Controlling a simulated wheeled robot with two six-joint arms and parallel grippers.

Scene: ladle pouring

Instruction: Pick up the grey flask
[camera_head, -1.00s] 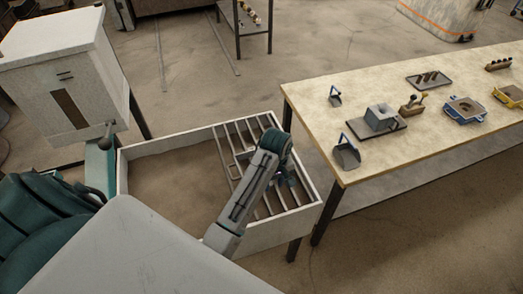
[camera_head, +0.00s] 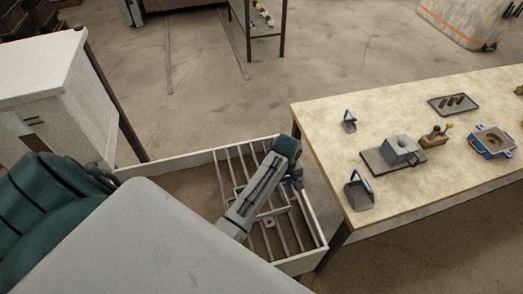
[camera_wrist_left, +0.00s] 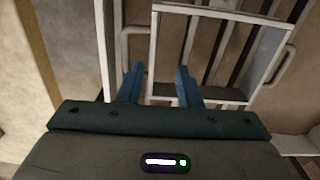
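The grey flask is an open rectangular metal frame with loop handles on its sides; it shows in the left wrist view (camera_wrist_left: 220,13) over dark bars. In the head view it is hard to tell from the bars, and my arm covers part of that area. My left gripper (camera_head: 295,183) is over the right part of the white-walled bin. In the left wrist view its two blue fingers (camera_wrist_left: 159,70) are apart and empty, with the flask's left wall appearing between them. I cannot tell how far above it they are. My right gripper is not in view.
The bin's white wall (camera_head: 182,161) surrounds a grid of bars (camera_head: 225,180). A wooden table (camera_head: 325,125) stands right of it, with scoops (camera_head: 359,193), a grey block (camera_head: 398,152) on a plate, and a blue-edged mould (camera_head: 492,141). A white cabinet (camera_head: 60,95) stands at left.

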